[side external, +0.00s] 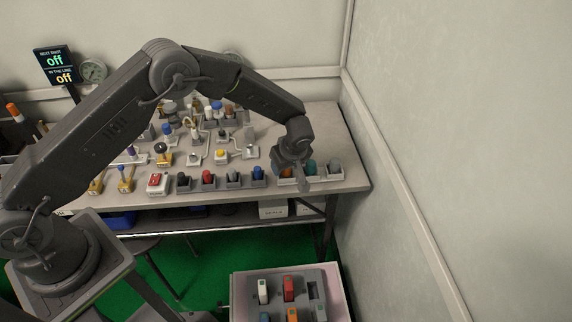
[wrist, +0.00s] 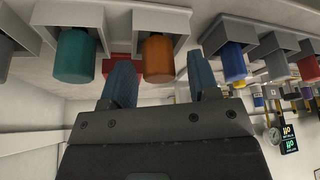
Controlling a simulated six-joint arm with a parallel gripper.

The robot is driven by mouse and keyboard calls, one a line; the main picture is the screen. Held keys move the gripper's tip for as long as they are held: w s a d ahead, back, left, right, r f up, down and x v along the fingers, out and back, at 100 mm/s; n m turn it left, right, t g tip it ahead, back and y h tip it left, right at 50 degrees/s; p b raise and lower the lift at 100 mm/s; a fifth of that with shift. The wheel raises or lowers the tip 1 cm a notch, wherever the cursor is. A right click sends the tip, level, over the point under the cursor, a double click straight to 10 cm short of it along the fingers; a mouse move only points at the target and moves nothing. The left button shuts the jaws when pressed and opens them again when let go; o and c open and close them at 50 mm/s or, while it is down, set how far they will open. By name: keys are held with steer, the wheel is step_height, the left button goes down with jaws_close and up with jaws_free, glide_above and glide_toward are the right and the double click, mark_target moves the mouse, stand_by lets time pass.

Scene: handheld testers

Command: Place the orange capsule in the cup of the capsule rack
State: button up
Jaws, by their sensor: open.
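The orange capsule (wrist: 159,58) stands in a pale square cup (wrist: 183,22) of the capsule rack. In the side external view the orange capsule (side external: 286,173) is at the table's front right, partly hidden by my gripper (side external: 301,183). The wrist view is upside down; there my gripper (wrist: 161,66) is open, with one dark blue finger on each side of the orange capsule in the picture. The fingers look apart from it. I cannot tell how deep it sits between them.
A teal capsule (wrist: 75,56) stands in a neighbouring cup, and a blue one (wrist: 233,62) on the other side. More holders line the table's front edge. Testers crowd the table (side external: 344,150) behind. A low tray (side external: 239,292) with coloured blocks stands in front.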

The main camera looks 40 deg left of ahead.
steer(key=v, duration=1.2)
steer(key=s+a+r+m+t+h, duration=0.1)
steer(key=s+a+r+m, duration=0.2)
steer(key=s+r, duration=0.45)
steer(key=s+a+r+m+h, duration=0.1)
steer(key=s+a+r+m, duration=0.3)
steer(key=r, duration=0.6)
steer(key=s+r+m+t+h, duration=0.1)
steer(key=s+m, duration=0.2)
steer(key=s, duration=0.6)
steer(key=s+a+r+m+t+h, duration=0.1)
steer(key=s+m+t, duration=0.1)
steer(key=s, duration=0.8)
steer(key=shift+a+r+m, duration=0.3)
steer(key=shift+a+m, duration=0.05)
steer(key=shift+m, duration=0.35)
